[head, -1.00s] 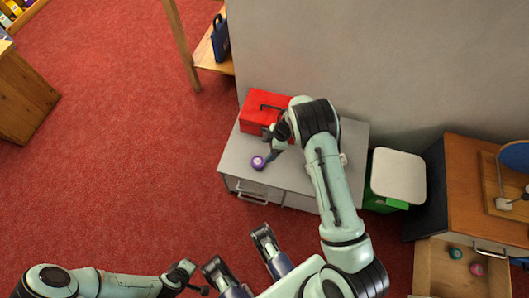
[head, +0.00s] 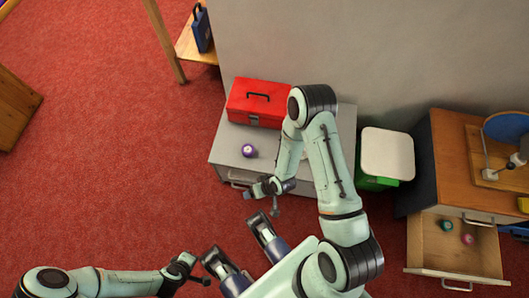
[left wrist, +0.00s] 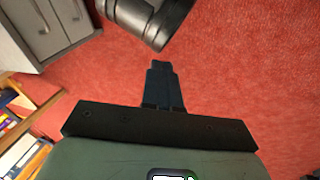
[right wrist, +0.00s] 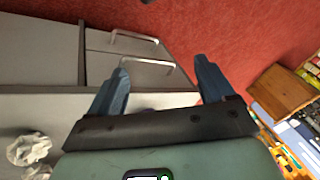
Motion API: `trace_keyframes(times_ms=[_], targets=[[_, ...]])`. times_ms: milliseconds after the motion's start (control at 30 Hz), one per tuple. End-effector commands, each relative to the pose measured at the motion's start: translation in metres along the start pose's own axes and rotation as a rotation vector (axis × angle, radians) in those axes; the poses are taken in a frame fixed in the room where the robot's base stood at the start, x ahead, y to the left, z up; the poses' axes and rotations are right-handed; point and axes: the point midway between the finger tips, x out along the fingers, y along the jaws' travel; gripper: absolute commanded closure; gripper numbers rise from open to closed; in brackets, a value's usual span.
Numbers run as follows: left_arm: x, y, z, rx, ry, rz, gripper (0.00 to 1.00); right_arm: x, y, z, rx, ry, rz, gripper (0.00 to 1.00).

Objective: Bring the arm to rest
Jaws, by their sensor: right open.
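My right gripper (head: 262,202) is open and empty, in front of the grey cabinet's (head: 226,152) near edge. In the right wrist view its two fingers (right wrist: 160,84) stand wide apart, with the cabinet's drawer fronts and handles beyond them. My left gripper (head: 202,280) is low at the left in the head view, away from the furniture. In the left wrist view its fingers (left wrist: 161,68) are together with nothing visible between them. A small purple round thing (head: 248,150) sits on the cabinet top, apart from the right gripper.
A red toolbox (head: 240,102) stands on the cabinet by the wall. Right of it are a green bin with a white lid (head: 387,153) and a wooden cabinet with an open drawer (head: 425,245) holding two small balls.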

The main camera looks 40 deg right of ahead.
Motion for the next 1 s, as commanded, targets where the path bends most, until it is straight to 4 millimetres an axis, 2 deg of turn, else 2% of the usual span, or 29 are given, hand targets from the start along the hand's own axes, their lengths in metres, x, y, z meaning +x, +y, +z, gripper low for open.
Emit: trace_keyframes(times_ms=[33, 100, 200, 500, 600, 667, 767, 1000], targets=[[0.000, 0.000, 0.000, 0.000, 0.000, 0.000, 1.00, -0.004, 0.000, 0.018, 0.048, -0.037, 0.026, 0.18], [0.000, 0.000, 0.000, 0.000, 0.000, 0.000, 1.00, -0.009, 0.001, 0.035, 0.099, -0.076, 0.058, 0.18], [0.000, 0.000, 0.000, 0.000, 0.000, 0.000, 1.00, -0.014, 0.002, 0.050, 0.140, -0.112, 0.086, 0.18], [0.000, 0.000, 0.000, 0.000, 0.000, 0.000, 1.00, -0.016, 0.002, 0.055, 0.153, -0.123, 0.098, 0.18], [-0.006, 0.002, 0.002, 0.001, -0.006, 0.001, 1.00, -0.021, 0.000, 0.056, 0.153, -0.128, 0.097, 0.18], [-0.016, 0.004, 0.005, 0.002, -0.017, 0.001, 1.00, -0.032, -0.004, 0.058, 0.153, -0.139, 0.095, 0.18], [-0.045, 0.012, 0.015, 0.005, -0.051, 0.003, 1.00, -0.061, -0.016, 0.062, 0.151, -0.173, 0.090, 0.18], [-0.127, 0.035, 0.046, 0.014, -0.187, 0.003, 1.00, -0.143, -0.051, 0.079, 0.149, -0.308, 0.080, 0.18]])
